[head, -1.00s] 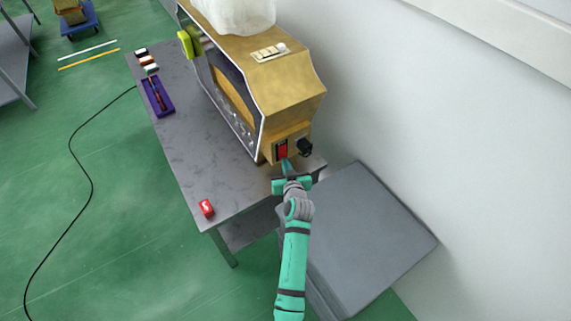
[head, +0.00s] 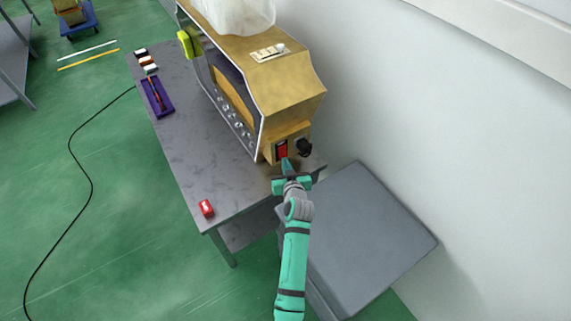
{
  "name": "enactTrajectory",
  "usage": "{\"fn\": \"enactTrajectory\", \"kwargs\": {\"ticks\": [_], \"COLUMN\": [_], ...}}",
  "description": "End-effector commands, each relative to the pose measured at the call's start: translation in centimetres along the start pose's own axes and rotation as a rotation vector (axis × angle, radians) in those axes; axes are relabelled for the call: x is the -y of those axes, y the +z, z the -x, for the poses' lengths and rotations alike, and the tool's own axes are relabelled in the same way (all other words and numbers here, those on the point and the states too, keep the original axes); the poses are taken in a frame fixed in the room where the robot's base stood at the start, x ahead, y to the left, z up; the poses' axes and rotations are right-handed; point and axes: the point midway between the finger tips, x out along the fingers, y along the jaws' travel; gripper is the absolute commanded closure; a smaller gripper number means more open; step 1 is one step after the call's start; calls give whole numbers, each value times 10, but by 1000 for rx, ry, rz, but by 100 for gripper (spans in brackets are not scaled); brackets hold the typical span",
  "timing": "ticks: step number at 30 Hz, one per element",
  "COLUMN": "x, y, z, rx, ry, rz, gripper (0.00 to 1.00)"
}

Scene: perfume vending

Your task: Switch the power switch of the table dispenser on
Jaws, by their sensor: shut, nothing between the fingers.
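The table dispenser (head: 285,95) is a gold box with a dark glass front, standing on a grey table. Its red power switch (head: 282,148) sits in a dark frame on the end panel facing me, beside a black knob or plug (head: 304,147). My teal gripper (head: 287,164) is shut and empty, with its tip at the lower edge of the red switch. From this view I cannot tell whether the tip touches it. The tip hides a little of the switch's bottom, and which way the rocker is tilted is unclear.
The grey table (head: 190,150) holds a small red object (head: 206,208) near its front corner and a purple tray (head: 157,97) farther back. A lower grey surface (head: 365,235) stands at right, by the white wall. A black cable (head: 88,170) runs over the green floor.

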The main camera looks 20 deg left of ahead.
Motion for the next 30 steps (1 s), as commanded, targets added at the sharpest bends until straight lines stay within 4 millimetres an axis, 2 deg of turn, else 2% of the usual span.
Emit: {"fn": "enactTrajectory", "kwargs": {"ticks": [30], "x": [1], "y": [-1], "z": [-10], "rx": [-1], "ry": [-2], "rz": [1], "gripper": [100]}}
